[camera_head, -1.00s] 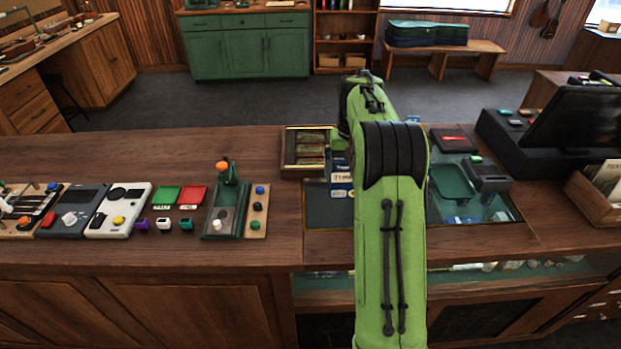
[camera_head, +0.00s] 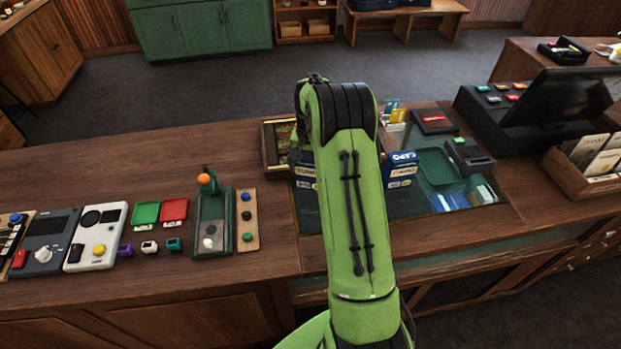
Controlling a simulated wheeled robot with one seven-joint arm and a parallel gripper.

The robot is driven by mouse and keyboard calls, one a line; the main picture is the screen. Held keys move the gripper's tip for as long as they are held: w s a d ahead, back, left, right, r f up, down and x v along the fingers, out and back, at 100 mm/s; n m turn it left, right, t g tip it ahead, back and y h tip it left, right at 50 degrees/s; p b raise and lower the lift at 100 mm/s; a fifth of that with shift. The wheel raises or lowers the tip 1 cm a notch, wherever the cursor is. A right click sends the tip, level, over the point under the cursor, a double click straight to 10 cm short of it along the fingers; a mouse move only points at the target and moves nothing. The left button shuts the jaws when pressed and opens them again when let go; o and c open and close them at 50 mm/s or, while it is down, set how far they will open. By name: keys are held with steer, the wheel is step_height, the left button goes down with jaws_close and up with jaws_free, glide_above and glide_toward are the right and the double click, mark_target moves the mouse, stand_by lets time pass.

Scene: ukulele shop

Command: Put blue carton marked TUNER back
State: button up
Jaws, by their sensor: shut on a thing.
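A blue and white carton (camera_head: 305,170) shows just left of my green arm on the counter's glass section. Its lettering seems to begin with "TU", and my arm covers its right side. Another blue and white carton (camera_head: 402,168) stands just right of my arm; its lettering looks like "CAPO". My gripper is hidden behind my arm, so its fingers and anything between them do not show.
A wooden box (camera_head: 270,146) stands behind the left carton. A green tray (camera_head: 436,166), a card reader (camera_head: 469,156) and a dark till (camera_head: 530,115) are at right. Pedals and small gadgets line the left counter. Bare wood (camera_head: 120,170) lies behind them.

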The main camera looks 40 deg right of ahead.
mark_target(311, 188)
steer(key=shift+f, duration=2.4)
steer(key=o, duration=0.8)
steer(key=shift+c, duration=0.2)
